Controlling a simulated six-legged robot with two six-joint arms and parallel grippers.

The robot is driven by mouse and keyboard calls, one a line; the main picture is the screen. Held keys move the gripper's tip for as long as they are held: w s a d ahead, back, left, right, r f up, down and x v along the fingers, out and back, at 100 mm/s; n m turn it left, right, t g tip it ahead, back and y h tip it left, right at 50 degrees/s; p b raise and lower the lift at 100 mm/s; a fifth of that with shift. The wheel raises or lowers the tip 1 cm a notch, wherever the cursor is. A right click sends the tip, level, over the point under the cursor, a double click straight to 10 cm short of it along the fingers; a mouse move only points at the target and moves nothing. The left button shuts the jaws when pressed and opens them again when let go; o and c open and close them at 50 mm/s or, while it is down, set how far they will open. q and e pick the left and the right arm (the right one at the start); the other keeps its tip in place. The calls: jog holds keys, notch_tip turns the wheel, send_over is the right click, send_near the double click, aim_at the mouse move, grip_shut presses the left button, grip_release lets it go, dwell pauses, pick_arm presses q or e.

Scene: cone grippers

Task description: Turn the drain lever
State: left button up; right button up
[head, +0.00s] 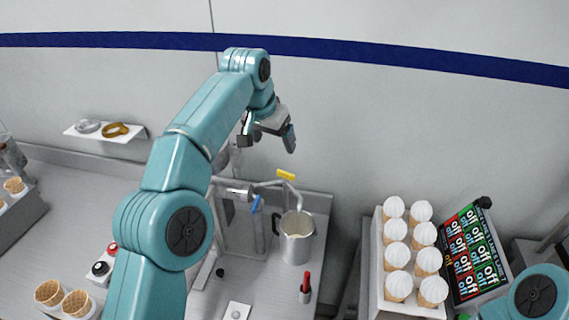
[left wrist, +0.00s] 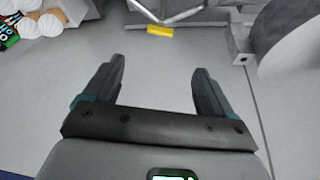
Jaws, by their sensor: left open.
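A small yellow handle (head: 286,174) sits by a bent metal pipe (head: 270,184) above the sink-like metal station. The yellow handle also shows in the left wrist view (left wrist: 160,31), beyond the fingertips and roughly between them. A blue handle (head: 256,204) stands lower on the same station. I cannot tell for sure which of them is the drain lever. My left gripper (head: 268,137) is open and empty, raised in front of the wall above the station. Its two fingers (left wrist: 158,66) show apart in the left wrist view, touching nothing. My right gripper is out of view.
A metal pitcher (head: 297,245) stands right below the pipe. A holder of white-topped cones (head: 377,270) and a lane sign board (head: 475,252) are at right. A wall shelf (head: 100,137) holds rings. The wall area around my left gripper is clear.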

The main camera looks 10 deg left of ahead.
aim_at(285, 173)
pick_arm(q)
jog(key=x, duration=1.6)
jog(key=shift+w+r+p, duration=0.15)
jog(key=shift+p, duration=0.2)
jog(key=shift+s+a+r, duration=0.1)
jog(key=shift+s, duration=0.1)
